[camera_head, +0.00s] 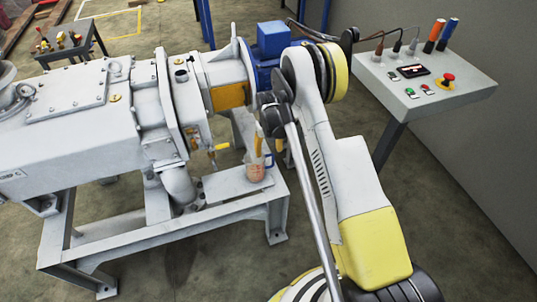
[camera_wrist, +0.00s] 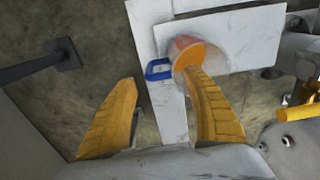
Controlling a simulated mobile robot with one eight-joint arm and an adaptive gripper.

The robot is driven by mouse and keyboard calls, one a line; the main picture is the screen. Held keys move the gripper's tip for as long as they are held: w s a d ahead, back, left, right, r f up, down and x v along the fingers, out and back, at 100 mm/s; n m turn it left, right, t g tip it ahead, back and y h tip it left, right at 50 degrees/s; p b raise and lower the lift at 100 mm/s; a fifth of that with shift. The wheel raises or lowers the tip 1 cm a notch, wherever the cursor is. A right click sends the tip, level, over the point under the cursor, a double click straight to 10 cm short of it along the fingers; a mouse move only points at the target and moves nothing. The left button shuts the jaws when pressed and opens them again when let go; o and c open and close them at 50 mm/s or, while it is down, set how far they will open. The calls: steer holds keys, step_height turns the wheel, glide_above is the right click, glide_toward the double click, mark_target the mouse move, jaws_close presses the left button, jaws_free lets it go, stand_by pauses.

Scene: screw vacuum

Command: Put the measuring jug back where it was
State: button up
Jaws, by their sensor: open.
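The measuring jug (camera_head: 256,172) is clear, with orange liquid and a blue handle. It stands on the pale steel frame (camera_head: 238,190) under the machine. In the wrist view the jug (camera_wrist: 183,45) is seen from above on a pale plate (camera_wrist: 232,28), its blue handle (camera_wrist: 152,73) pointing left. My gripper (camera_wrist: 160,82) is open with two orange fingers. The handle lies between the fingertips in the picture. The right finger overlaps the jug's near side; I cannot tell whether it touches. The left finger is clear of the handle. In the head view my arm hides most of the gripper.
The grey vacuum machine (camera_head: 85,120) fills the left. A yellow-handled valve (camera_head: 218,147) is close to the jug; it also shows in the wrist view (camera_wrist: 298,119). A control panel (camera_head: 425,90) stands right, and a small table (camera_head: 70,45) back left. Open floor lies around the frame.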

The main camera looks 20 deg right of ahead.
steer(key=s+a+r+t+p, duration=0.1)
steer(key=s+r, duration=0.2)
steer(key=r, duration=0.8)
steer(key=s+a+r+t, duration=0.1)
steer(key=s+r, duration=0.2)
steer(key=r, duration=0.8)
steer(key=s+a+r+t+p, duration=0.1)
steer(key=s+r, duration=0.2)
steer(key=r, duration=0.9)
steer(key=s+a+r+t, duration=0.1)
steer(key=s+r+t, duration=0.1)
steer(key=s, duration=0.8)
steer(key=s+a+r+t, duration=0.1)
steer(key=s+r, duration=0.3)
steer(key=s, duration=0.7)
steer(key=shift+s+a+r+t, duration=0.15)
steer(key=shift+r+t, duration=0.15)
steer(key=shift+t, duration=0.3)
